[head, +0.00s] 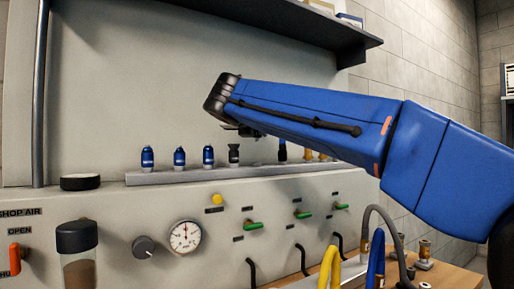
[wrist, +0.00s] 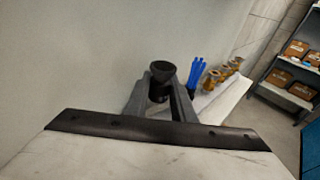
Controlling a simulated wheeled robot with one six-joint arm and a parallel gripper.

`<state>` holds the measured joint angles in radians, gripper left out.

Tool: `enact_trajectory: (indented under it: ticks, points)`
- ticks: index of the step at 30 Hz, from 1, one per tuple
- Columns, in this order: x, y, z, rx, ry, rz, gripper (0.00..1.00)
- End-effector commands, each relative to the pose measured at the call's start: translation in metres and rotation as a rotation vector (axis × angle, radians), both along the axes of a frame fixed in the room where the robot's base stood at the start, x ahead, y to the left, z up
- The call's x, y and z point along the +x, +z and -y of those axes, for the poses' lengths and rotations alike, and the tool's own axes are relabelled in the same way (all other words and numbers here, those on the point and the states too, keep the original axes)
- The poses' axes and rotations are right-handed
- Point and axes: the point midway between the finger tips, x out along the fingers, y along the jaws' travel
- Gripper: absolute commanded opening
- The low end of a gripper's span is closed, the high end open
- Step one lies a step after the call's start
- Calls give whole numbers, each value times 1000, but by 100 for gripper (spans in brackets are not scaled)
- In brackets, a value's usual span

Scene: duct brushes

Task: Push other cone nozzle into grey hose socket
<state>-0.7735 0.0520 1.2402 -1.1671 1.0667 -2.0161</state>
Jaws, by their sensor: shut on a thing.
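My gripper (wrist: 159,92) is shut on a dark cone nozzle (wrist: 161,82), whose flared cup opens upward between the two grey fingers in the wrist view. In the head view only a small dark part of my gripper (head: 246,131) shows under the blue arm, above the rail. A dark cone nozzle (head: 234,153) with a flared top stands upright on the rail just below it; I cannot tell whether this is the held one. The grey hose socket cannot be made out for certain; a grey hose (head: 391,222) arches at lower right.
The grey rail (head: 180,175) also carries several blue-capped fittings (head: 179,157), and brass fittings (wrist: 214,78) in the wrist view. A blue piece (wrist: 196,76) stands close right of the held nozzle. A dark shelf (head: 290,22) hangs overhead. Yellow (head: 329,268) and blue hoses rise at front right.

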Motion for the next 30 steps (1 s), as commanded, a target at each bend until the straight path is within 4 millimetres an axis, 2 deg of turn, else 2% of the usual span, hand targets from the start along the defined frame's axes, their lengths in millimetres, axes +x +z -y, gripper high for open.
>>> enact_trajectory:
  ticks: [3,8,30]
  points:
    - [1,14,0,1,-1,0,0]
    - [0,25,0,0,0,0,0]
    - [0,26,0,-1,-1,0,0]
